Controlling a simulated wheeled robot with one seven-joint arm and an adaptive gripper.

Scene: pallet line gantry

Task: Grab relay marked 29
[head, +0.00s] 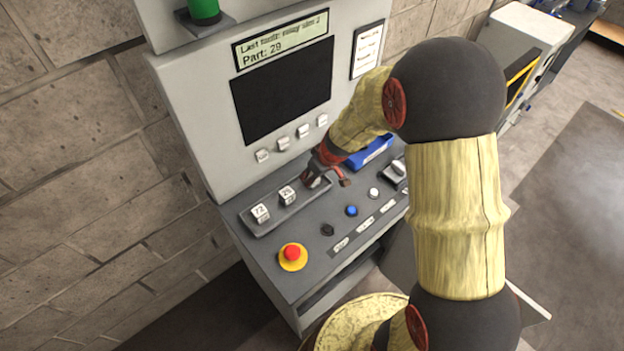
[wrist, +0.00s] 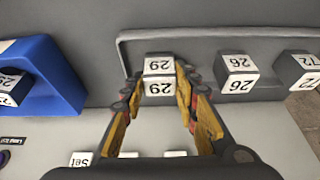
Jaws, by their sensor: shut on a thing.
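The relay marked 29 (wrist: 158,78) is a small dark block with white labels, upside down in the wrist view. It sits at one end of the grey tray (wrist: 200,38). My gripper (wrist: 158,92) is shut on it, one finger on each side. In the head view my gripper (head: 316,178) is at the tray's right end and mostly hides this relay. Two other relays stand apart in the tray: one that seems marked 26 (wrist: 238,75) and one marked 72 (head: 261,213).
A blue bin (wrist: 55,75) beside the tray holds another labelled relay. The console also has a red emergency button (head: 292,253), a blue button (head: 351,211) and a dark screen (head: 283,103). The display above it (head: 281,42) reads Part: 29.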

